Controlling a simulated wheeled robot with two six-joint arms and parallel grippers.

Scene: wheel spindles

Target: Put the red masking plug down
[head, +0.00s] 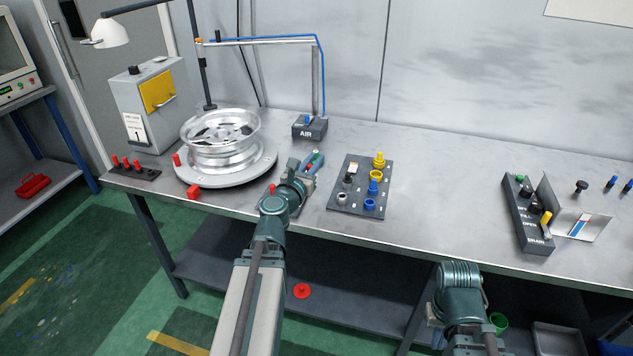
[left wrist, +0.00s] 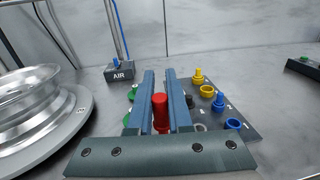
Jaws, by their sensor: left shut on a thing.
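My left gripper (head: 314,163) is at the middle of the bench, just left of the dark tray. In the left wrist view its two blue fingers (left wrist: 163,100) are shut on a red masking plug (left wrist: 160,108), which stands upright between them. The plug's lower end is partly hidden by the gripper body, so I cannot tell whether it touches anything. Green pieces (left wrist: 132,94) show just left of the fingers. My right arm is low at the front right of the bench; its fingertips are not visible.
A silver wheel (head: 220,135) sits on a round turntable (head: 255,172). Several red plugs stand in a dark rack (head: 150,172) at far left. A dark tray (head: 345,203) holds yellow, blue and grey pieces. The AIR block (head: 310,128) is behind.

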